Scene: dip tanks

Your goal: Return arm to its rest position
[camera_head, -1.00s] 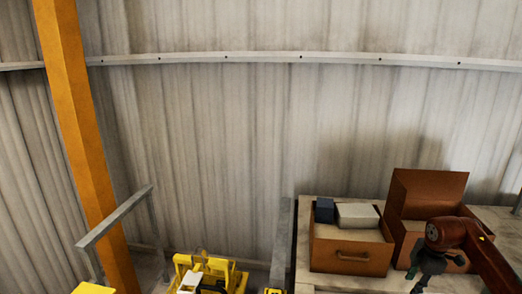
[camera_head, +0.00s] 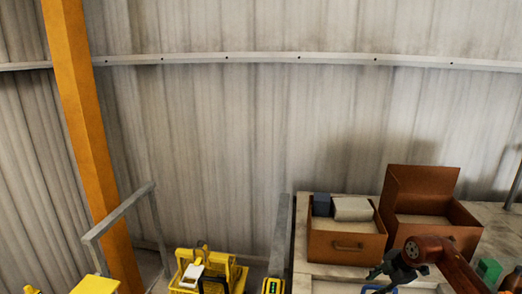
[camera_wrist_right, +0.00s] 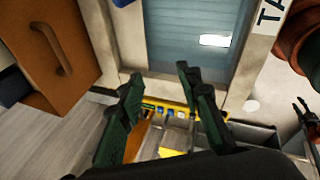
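My right arm (camera_head: 445,258) comes in from the lower right of the head view. Its dark gripper (camera_head: 383,279) is over the worktop, in front of the two brown boxes. In the right wrist view the two green-black fingers of my right gripper (camera_wrist_right: 163,100) stand apart with nothing held between them. Behind them is a tank (camera_wrist_right: 185,35) with a pale blue-grey inside. A small dark claw (camera_wrist_right: 306,118) at the right edge there appears to be my left gripper; its finger opening is unclear. My left arm is not in the head view.
A brown box with a handle (camera_head: 345,248) holds a blue-grey block and a pale block. An open-lidded brown box (camera_head: 422,190) stands beside it. A green block (camera_head: 488,270) is at the right. Yellow equipment (camera_head: 207,272) stands lower left, near an orange post (camera_head: 85,140).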

